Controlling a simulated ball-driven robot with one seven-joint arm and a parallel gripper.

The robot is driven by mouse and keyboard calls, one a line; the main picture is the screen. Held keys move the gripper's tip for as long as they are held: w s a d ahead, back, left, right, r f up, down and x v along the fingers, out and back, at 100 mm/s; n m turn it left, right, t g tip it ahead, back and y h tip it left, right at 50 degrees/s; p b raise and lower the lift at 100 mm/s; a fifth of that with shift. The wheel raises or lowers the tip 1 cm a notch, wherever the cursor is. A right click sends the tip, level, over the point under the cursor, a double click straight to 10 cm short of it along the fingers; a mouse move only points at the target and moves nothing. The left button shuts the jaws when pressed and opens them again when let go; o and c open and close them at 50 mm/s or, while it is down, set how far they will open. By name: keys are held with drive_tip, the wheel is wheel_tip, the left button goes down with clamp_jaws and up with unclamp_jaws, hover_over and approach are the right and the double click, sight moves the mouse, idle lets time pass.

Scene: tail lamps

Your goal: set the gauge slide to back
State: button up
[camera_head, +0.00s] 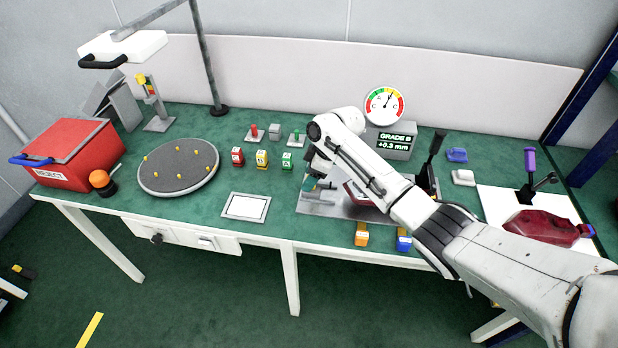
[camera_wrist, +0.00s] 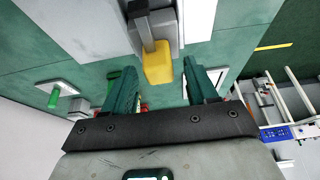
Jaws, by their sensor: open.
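In the wrist view, a yellow block-shaped knob (camera_wrist: 158,64) sits at the end of a grey metal bar (camera_wrist: 144,32) on a grey fixture, which looks like the gauge slide. My gripper (camera_wrist: 158,78) is open, with its teal fingers on either side of the knob's near end; I cannot tell whether either finger touches it. In the head view, my gripper (camera_head: 313,184) is low over the left part of the metal fixture plate (camera_head: 318,208). My arm hides most of the fixture and the knob there, so the slide's setting cannot be told.
A dial (camera_head: 384,104) stands behind on a grey box (camera_head: 392,143) reading "GRADE B +0.3 mm". Orange (camera_head: 361,234) and blue (camera_head: 404,240) blocks are at the front edge. A black lever (camera_head: 434,158) stands right.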

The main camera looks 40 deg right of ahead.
sight(323, 184)
drive_tip(key=v, duration=0.9)
drive_tip(key=shift+r, duration=0.35)
drive_tip(key=shift+d, duration=0.1)
drive_tip(key=s+a+f+m, duration=0.2)
drive_tip(key=s+a+f, duration=0.3)
drive_tip(key=a, duration=0.5)
drive_tip(key=s+a+f+m, duration=0.1)
drive_tip(key=s+a+f, duration=0.3)
drive_tip(key=a, duration=0.6)
drive_tip(key=s+d+f+m+g+h, duration=0.1)
drive_tip(key=s+m, duration=0.1)
drive_tip(key=s, duration=1.1)
drive_tip(key=s+d+f+m+g+h, duration=0.1)
drive_tip(key=s+f+m+h, duration=0.1)
drive_tip(key=s, duration=1)
drive_tip(key=shift+s+d+m+g, duration=0.2)
drive_tip(key=shift+s+m+g, duration=0.15)
drive_tip(key=shift+m, duration=0.25)
